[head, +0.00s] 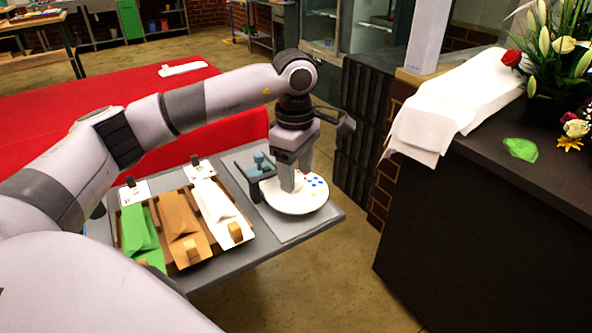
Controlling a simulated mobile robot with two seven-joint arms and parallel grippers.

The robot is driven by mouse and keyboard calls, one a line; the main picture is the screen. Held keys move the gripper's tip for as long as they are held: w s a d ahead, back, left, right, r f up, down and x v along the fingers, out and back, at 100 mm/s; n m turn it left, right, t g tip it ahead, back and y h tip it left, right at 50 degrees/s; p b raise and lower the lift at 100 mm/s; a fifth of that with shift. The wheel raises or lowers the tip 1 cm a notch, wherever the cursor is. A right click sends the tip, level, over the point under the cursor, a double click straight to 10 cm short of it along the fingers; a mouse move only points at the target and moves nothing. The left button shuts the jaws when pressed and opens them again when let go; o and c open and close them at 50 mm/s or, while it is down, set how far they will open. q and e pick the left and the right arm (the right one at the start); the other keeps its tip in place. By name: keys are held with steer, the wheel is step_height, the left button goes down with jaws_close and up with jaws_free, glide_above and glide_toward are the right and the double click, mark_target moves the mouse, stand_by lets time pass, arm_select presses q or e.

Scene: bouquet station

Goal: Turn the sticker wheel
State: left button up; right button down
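The sticker wheel (300,201) is a round white disc on a light grey plate at the right end of the grey table. A dark bracket with a blue-grey knob (260,160) stands at the wheel's left edge. My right gripper is not in view.
Left of the wheel, a rack holds green (141,232), brown (184,225) and white (222,213) folded papers. A red-covered table (60,120) lies behind. A dark counter (480,215) with white paper (455,105) and flowers (560,60) stands right, across a floor gap.

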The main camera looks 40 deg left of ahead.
arm_select(q)
steer(key=shift+f, duration=0.1)
steer(key=shift+s+r, duration=0.15)
steer(key=shift+r, duration=3.45)
